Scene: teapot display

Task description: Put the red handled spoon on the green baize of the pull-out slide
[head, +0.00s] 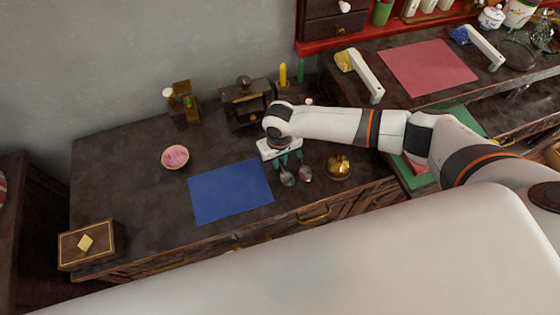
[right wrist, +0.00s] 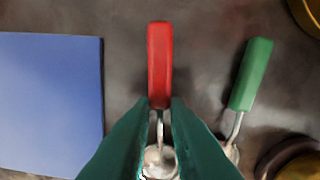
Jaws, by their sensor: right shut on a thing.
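My right gripper (head: 287,160) is over the dark cabinet top, just right of the blue mat. In the right wrist view, its green fingers (right wrist: 159,108) are shut on the red handled spoon (right wrist: 160,62) near where handle meets neck. The spoon's metal bowl shows between the fingers, and in the head view (head: 288,179). I cannot tell whether it is clear of the surface. Green baize (head: 466,119) shows on the right, partly hidden behind my right arm; more green shows below the arm with a red patch on it. My left gripper is out of view.
A green handled spoon (right wrist: 250,75) lies close right of the red one. A brass pot (head: 339,167) stands further right. The blue mat (head: 230,192), a pink dish (head: 175,157) and a wooden box (head: 87,244) lie left. A dark wooden stand (head: 245,105) is behind.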

